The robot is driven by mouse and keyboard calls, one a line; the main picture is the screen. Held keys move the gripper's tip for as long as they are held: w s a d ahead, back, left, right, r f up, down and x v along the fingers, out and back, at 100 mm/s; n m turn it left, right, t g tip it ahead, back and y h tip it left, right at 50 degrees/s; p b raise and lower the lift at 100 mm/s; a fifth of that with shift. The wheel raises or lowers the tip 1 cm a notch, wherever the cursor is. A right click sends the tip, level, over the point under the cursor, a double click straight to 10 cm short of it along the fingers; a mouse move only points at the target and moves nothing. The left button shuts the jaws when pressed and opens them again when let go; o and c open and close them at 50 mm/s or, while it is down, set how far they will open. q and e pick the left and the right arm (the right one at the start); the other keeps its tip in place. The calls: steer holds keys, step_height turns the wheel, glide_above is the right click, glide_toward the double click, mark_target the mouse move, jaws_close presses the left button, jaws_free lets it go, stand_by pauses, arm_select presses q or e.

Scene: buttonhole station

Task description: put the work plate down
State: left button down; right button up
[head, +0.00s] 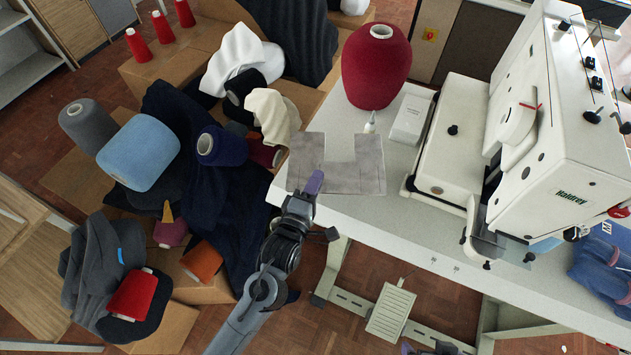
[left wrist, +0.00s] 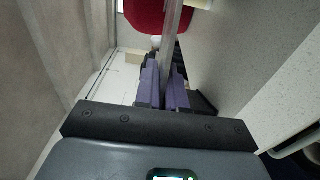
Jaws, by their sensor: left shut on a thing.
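The work plate (head: 350,174) is a flat grey sheet with a square notch in its far side. In the head view it is over the left end of the white sewing table. My left gripper (head: 314,183) is shut on its near edge, with purple fingertips. In the left wrist view the plate (left wrist: 171,42) shows edge-on as a narrow grey strip between the purple fingers (left wrist: 166,85). I cannot tell whether it touches the tabletop. A dark piece with a purple tip at the bottom edge of the head view looks like my right gripper (head: 406,348), mostly cut off.
A big red yarn cone (head: 376,68) stands behind the plate, with a small white bottle (head: 370,122) and white box (head: 410,119) nearby. The sewing machine (head: 562,150) stands to the right. Bare tabletop (head: 420,215) lies right of the plate. Boxes, cones and cloth crowd the left.

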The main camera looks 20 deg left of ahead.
arm_select(q)
steer(key=shift+r, duration=0.15)
steer(key=c, duration=1.2)
jaws_free()
steer(key=shift+f, duration=0.25)
